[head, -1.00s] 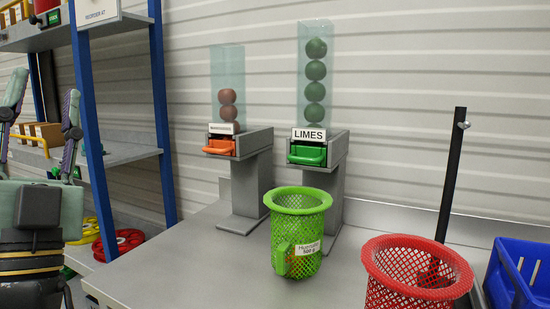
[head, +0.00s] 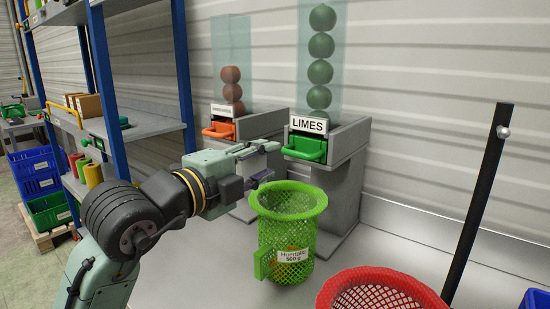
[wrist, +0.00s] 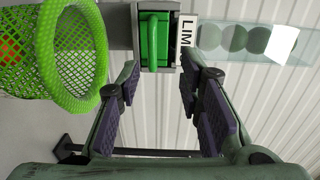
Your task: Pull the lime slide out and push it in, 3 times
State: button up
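The green lime slide (head: 306,147) sits at the front of the lime dispenser, below the LIMES sign (head: 309,124). Several limes (head: 320,46) are stacked in the clear tube above it. My gripper (head: 268,160) is open and empty, in front of the slide and to its left in the head view, above and beside the green mesh basket (head: 268,230). In the wrist view the slide's green handle (wrist: 154,40) lies ahead, in line with the gap between my open fingers (wrist: 160,75), apart from them.
The green basket's rim (wrist: 92,95) is close to my left finger in the wrist view, and something orange shows inside it. A second dispenser with an orange slide (head: 219,130) stands to the left. A red basket (head: 375,290) and a black post (head: 480,205) are at the right.

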aim_at(294, 155)
jog(key=shift+w+d+f, duration=0.3)
jog(key=shift+d+f, duration=0.1)
jog(key=shift+d, duration=0.05)
jog(key=x, duration=0.9)
jog(key=shift+w+d+f+p, duration=0.1)
jog(key=shift+w+d+p, duration=0.05)
jog(key=shift+p, duration=0.15)
grip_shut()
